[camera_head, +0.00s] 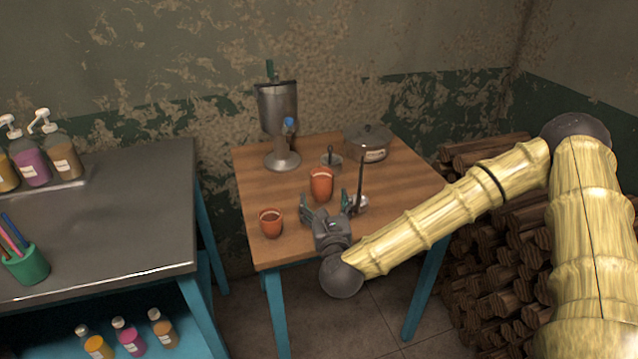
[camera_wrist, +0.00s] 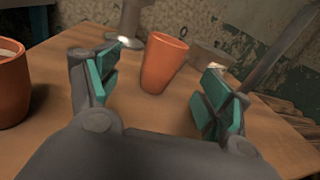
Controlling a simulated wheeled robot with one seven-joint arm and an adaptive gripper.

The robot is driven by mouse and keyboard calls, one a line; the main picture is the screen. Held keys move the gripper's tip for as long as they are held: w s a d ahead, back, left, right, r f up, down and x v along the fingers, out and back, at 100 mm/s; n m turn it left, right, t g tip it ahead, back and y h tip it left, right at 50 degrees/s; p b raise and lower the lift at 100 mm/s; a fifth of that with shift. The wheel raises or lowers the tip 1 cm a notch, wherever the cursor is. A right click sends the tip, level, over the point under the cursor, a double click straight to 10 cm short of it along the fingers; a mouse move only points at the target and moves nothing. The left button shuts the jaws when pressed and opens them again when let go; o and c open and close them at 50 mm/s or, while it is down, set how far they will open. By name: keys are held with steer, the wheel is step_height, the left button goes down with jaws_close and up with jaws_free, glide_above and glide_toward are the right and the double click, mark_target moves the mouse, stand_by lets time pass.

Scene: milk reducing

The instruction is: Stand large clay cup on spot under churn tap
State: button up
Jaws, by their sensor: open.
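The large clay cup (camera_head: 321,185) stands upright on the wooden table, in front of the metal churn (camera_head: 278,112). The churn has a blue tap (camera_head: 289,124) above a round metal base (camera_head: 282,160). The cup also shows in the wrist view (camera_wrist: 163,64), ahead of my fingers and between them. My gripper (camera_head: 325,206) is open and empty, low over the table just in front of the cup. In the wrist view my teal-padded fingers (camera_wrist: 163,90) are apart and do not touch the cup. The spot under the tap is partly visible and looks empty.
A smaller clay cup (camera_head: 271,222) stands at the table's front left; it is close on the left in the wrist view (camera_wrist: 12,85).

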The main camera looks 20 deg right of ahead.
mark_target(322, 176)
steer(key=shift+w+d+r+p, duration=0.1)
steer(key=shift+w+d+p, duration=0.2)
steer(key=shift+w, duration=1.25)
steer(key=shift+w+d+f+p, duration=0.1)
steer(key=shift+w+d+p, duration=0.25)
steer(key=shift+w, duration=1.15)
steer(key=shift+w+d+r+p, duration=0.15)
steer(key=shift+w+d, duration=0.3)
steer(key=shift+w, duration=1.1)
steer(key=c, duration=1.2)
steer(key=shift+c, duration=0.2)
